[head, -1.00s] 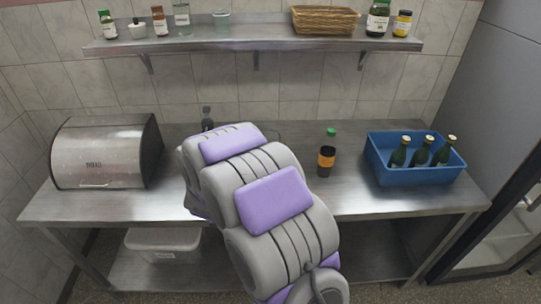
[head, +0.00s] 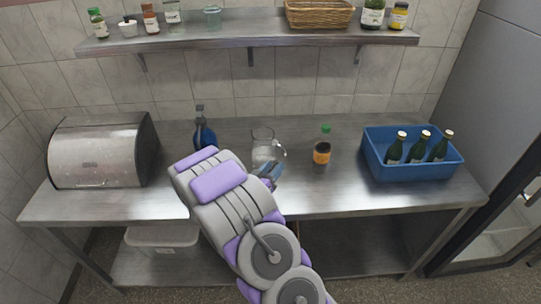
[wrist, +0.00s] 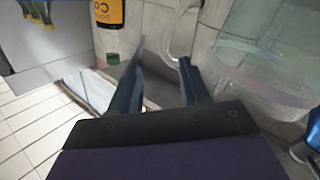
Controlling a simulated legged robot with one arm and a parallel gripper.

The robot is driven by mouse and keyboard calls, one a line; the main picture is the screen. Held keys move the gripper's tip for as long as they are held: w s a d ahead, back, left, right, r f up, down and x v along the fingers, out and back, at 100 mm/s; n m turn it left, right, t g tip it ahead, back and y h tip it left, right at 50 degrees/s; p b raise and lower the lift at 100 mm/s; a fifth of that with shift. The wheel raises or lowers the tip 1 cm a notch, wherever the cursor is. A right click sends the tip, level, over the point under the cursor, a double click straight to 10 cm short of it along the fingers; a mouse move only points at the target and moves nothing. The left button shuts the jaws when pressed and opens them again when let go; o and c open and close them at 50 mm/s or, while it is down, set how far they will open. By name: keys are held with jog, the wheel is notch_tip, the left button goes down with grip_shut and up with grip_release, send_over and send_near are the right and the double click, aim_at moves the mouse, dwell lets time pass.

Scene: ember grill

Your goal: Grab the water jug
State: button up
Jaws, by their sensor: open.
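A clear glass water jug (head: 262,151) stands upright on the steel counter, between a blue bottle and an orange-labelled bottle. Its handle is on the right side. My gripper (head: 272,172) is at the near right of the jug, below the handle in the head view, and partly hidden by my arm. In the wrist view, my gripper (wrist: 158,80) has its two fingers apart with nothing between them. The jug's handle (wrist: 182,28) shows just beyond the fingertips and the jug's clear body (wrist: 262,75) fills the right. Contact cannot be told.
The orange-labelled bottle (head: 321,150) stands right of the jug, and the blue bottle (head: 203,135) to its left. A blue crate (head: 410,177) with green bottles is at the right. A steel bread box (head: 95,155) is at the left. A shelf (head: 250,42) runs above the counter (head: 350,200).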

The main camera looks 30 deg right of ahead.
aim_at(285, 148)
jog(key=b+x, duration=0.1)
jog(key=x, duration=0.4)
jog(key=w+b+x, duration=0.1)
jog(key=x, duration=0.4)
jog(key=shift+a+r+b, duration=0.2)
jog(key=shift+b, duration=0.2)
jog(key=shift+w+d+f, duration=0.1)
jog(key=shift+d+f, duration=0.05)
jog(key=shift+d, duration=0.5)
jog(key=shift+w+d+f, duration=0.1)
jog(key=shift+d+f, duration=0.05)
jog(key=shift+d, duration=0.5)
jog(key=shift+a+r, duration=0.25)
jog(key=shift+a, duration=0.65)
jog(key=c, duration=0.6)
grip_shut()
jog(key=shift+s+d+f, duration=0.1)
jog(key=shift+d+f, duration=0.1)
jog(key=shift+d, duration=0.35)
jog(key=shift+a, duration=0.25)
